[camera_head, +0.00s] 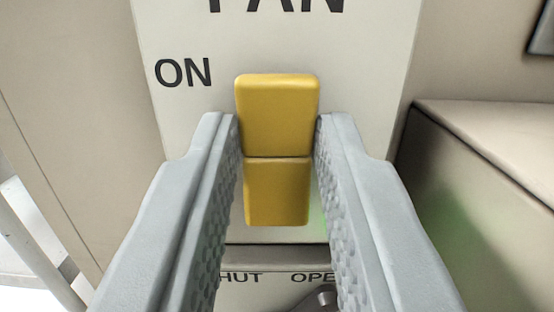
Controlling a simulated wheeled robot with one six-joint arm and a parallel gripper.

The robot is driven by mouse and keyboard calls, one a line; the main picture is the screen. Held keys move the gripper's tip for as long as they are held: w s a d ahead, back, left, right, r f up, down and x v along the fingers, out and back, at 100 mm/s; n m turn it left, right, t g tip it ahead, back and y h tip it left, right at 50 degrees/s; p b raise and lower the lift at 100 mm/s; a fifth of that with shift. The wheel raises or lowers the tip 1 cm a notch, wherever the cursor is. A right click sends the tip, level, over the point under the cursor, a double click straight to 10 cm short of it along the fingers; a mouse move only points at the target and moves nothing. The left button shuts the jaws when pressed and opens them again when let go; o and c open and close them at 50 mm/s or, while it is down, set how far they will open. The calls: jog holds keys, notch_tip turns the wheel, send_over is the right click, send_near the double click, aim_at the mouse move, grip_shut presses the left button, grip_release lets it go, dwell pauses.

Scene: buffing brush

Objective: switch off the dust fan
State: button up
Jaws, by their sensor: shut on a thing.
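The fan switch is a yellow rocker (277,118) on a pale panel (365,60) with the word "FAN" partly cut off at the top edge. "ON" is printed to the left of the rocker's upper half. A crease runs across its middle, and its lower half shows below. My gripper (278,135) has one grey finger on each side of the rocker, shut on it around mid-height. Any other label beside the lower half is hidden behind the fingers.
Below is another panel edge with "SHUT" and "OPE" lettering (312,277) and a dark metal part (318,301), partly hidden by my fingers. A beige box (490,180) juts out at the right. A pale tube (35,245) runs at lower left.

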jog(key=shift+f+t, duration=0.2)
jog(key=shift+t, duration=0.5)
jog(key=shift+f+t, duration=0.2)
jog(key=shift+t, duration=0.5)
jog(key=o, duration=1)
jog(key=v, duration=1.7)
jog(key=shift+s+f, duration=0.15)
jog(key=shift+f, duration=0.05)
